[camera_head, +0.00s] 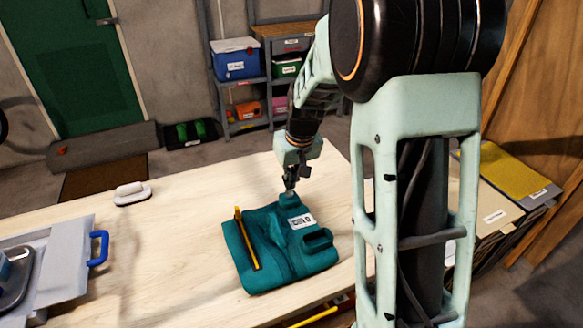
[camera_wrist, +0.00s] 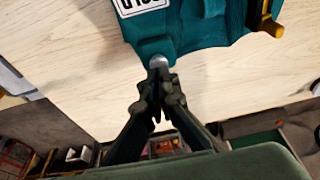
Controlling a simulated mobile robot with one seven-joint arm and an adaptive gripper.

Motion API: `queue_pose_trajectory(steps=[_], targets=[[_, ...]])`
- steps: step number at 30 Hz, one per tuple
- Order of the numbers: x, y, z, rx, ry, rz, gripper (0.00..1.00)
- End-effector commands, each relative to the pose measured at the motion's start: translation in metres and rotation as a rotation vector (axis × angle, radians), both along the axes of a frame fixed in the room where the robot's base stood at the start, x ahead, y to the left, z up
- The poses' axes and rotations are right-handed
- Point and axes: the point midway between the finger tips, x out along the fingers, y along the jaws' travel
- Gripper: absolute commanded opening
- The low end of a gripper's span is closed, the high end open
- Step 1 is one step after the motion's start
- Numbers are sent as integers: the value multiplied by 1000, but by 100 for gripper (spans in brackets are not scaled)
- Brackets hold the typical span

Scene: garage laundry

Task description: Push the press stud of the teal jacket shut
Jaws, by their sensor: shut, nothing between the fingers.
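The teal jacket (camera_head: 275,245) lies folded on the pale wooden table, with a white label (camera_head: 300,221) on it. In the wrist view the jacket (camera_wrist: 195,25) fills the top, with part of its label (camera_wrist: 140,5). A small round grey press stud (camera_wrist: 158,62) shows at the jacket's edge, right at my fingertips. My gripper (camera_head: 290,186) is shut and empty, pointing down at the jacket's far edge. In the wrist view my gripper (camera_wrist: 158,82) has its fingertips together at the stud; I cannot tell whether they touch it. Whether the stud's halves are joined is not clear.
A yellow stick-like piece (camera_head: 246,238) lies along the jacket's left side. A white-handled brush or block (camera_head: 132,193) and a grey board with a blue handle (camera_head: 60,262) are farther left. The table (camera_head: 180,235) between them and the jacket is clear.

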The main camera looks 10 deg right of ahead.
Motion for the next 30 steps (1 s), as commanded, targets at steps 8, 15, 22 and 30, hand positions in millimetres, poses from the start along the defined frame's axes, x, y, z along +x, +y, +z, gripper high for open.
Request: queue_pose_trajectory(steps=[8, 15, 22, 30], targets=[[0, 0, -13, 0, 0, 1, 0], [0, 0, -13, 0, 0, 1, 0], [0, 0, -28, 0, 0, 0, 0], [-1, 0, -35, -1, 3, 0, 0]])
